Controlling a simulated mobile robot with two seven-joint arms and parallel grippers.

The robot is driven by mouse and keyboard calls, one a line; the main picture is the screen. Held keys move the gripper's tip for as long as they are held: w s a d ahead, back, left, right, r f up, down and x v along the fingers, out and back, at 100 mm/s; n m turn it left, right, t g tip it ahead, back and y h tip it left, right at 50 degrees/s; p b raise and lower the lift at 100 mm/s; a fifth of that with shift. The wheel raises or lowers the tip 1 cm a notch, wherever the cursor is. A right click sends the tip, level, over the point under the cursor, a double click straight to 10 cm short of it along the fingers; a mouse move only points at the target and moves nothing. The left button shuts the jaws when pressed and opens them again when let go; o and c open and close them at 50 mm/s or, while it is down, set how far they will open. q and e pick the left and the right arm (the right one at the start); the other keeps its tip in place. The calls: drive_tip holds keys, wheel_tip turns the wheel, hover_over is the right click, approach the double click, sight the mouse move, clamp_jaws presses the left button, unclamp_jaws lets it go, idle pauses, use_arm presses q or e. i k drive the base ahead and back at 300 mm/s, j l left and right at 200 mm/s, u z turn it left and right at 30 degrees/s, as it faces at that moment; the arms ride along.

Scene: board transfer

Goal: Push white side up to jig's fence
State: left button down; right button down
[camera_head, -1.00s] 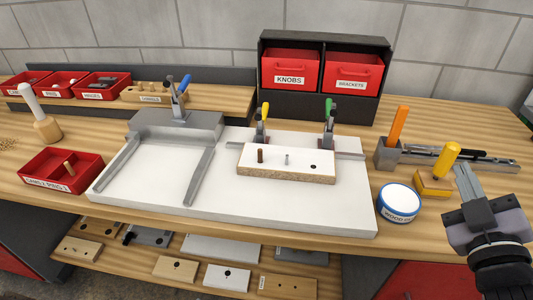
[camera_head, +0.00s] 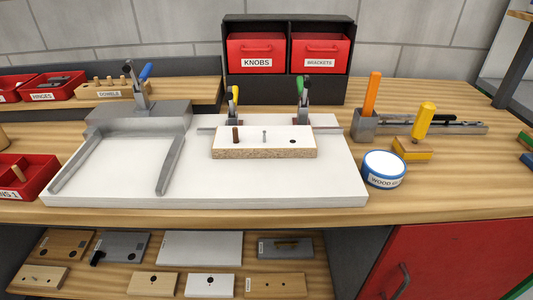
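The white side panel (camera_head: 277,146) lies flat on the right part of the jig's white base (camera_head: 250,180), with its chipboard edge facing me. The jig's grey fence bar (camera_head: 332,129) runs behind the panel and shows past both ends. I cannot tell whether panel and fence touch. A yellow-handled clamp (camera_head: 233,103) and a green-handled clamp (camera_head: 303,103) stand behind the panel. Neither gripper is in view.
A grey U-shaped frame (camera_head: 137,115) with a blue-handled clamp occupies the base's left part. Right of the jig stand a wood glue tub (camera_head: 385,169), a grey holder (camera_head: 364,127) and a yellow-handled tool (camera_head: 423,121). Red bins (camera_head: 256,52) stand behind. The front of the base is clear.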

sight(289, 141)
drive_tip(key=k+j+z, duration=0.45)
drive_tip(key=j, duration=0.15)
drive_tip(key=k+j+z, duration=0.4)
drive_tip(key=j, duration=0.15)
drive_tip(key=i, duration=0.05)
